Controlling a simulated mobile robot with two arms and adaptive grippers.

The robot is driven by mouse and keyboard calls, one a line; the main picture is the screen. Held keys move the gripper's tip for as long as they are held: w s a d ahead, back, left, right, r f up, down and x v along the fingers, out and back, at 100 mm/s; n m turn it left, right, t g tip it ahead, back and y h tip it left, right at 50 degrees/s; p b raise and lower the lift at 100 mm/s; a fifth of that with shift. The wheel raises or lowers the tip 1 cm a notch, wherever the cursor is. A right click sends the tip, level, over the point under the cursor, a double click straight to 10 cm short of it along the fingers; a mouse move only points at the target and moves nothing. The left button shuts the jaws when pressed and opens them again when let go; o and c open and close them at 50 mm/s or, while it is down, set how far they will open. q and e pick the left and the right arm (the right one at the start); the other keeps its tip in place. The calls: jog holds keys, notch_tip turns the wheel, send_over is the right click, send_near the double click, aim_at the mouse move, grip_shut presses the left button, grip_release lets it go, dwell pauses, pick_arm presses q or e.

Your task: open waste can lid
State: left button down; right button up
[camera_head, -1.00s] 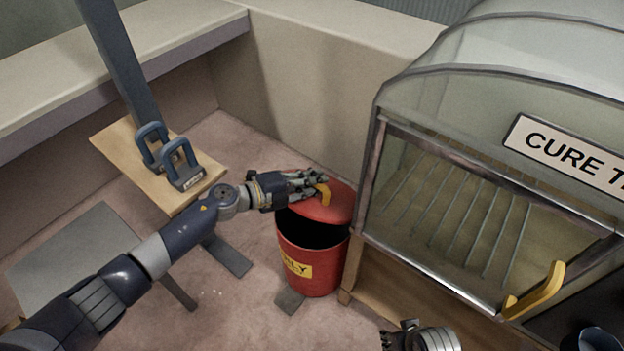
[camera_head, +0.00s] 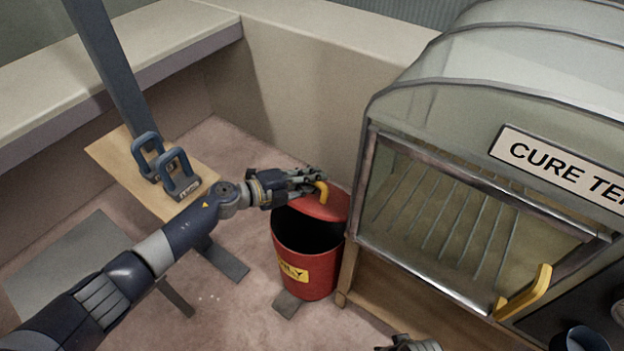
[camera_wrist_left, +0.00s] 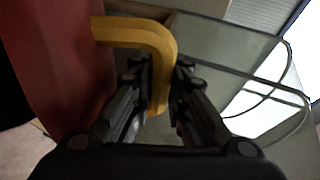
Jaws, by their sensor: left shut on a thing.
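The red waste can (camera_head: 320,275) with a yellow label stands on the floor beside the cure tent. Its red lid (camera_head: 332,205) is tilted up, and the dark inside of the can shows below it. My left gripper (camera_head: 314,184) is at the lid's yellow handle (camera_head: 322,192), shut on it. In the left wrist view the bent yellow handle (camera_wrist_left: 145,35) passes between the two dark fingers (camera_wrist_left: 157,100), and the red lid (camera_wrist_left: 65,60) fills the left side. My right gripper (camera_head: 408,344) is only partly visible at the bottom edge, and its fingers cannot be made out.
The cure tent (camera_head: 430,110), with a clear front and a yellow handle (camera_head: 525,293), stands close on the right of the can. A wooden board (camera_head: 120,160) with blue clamps (camera_head: 178,175) is at the left. A pale wall (camera_head: 300,90) runs behind. Some floor is clear in front.

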pick_arm(q)
jog(key=shift+r, duration=0.1)
jog(key=c, duration=1.8)
grip_release()
jog(key=shift+s+a, duration=0.1)
jog(key=shift+a, duration=0.15)
jog(key=v, duration=1.1)
jog(key=shift+s+a, duration=0.15)
jog(key=shift+a, duration=0.05)
